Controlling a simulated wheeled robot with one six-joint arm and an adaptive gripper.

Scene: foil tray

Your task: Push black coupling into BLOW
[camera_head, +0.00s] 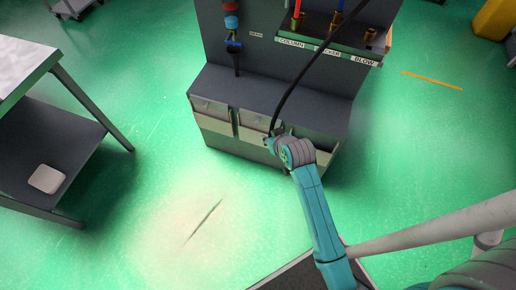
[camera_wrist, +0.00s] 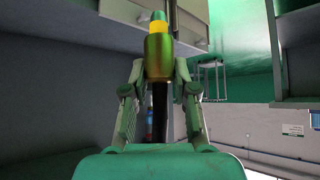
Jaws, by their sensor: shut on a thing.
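My gripper (camera_head: 271,138) is in front of the grey bench's drawers. In the wrist view its fingers (camera_wrist: 158,75) are shut on the coupling (camera_wrist: 158,56), which shows a brass-coloured body, a bright yellow band and a dark lower part. A black hose (camera_head: 307,68) runs from the gripper up past the shelf to the top of the head view. The BLOW label (camera_head: 364,62) is on the shelf's front edge at right. A brass port (camera_head: 370,35) stands above it with nothing seen in it. The gripper is below and left of that port, well apart from it.
The COLUMN port holds a red tube (camera_head: 297,8); a blue tube (camera_head: 339,6) stands at the middle port. The hose crosses the middle label. Coloured couplings (camera_head: 232,22) hang on the back panel. A table (camera_head: 50,66) stands at left, with clear green floor between.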

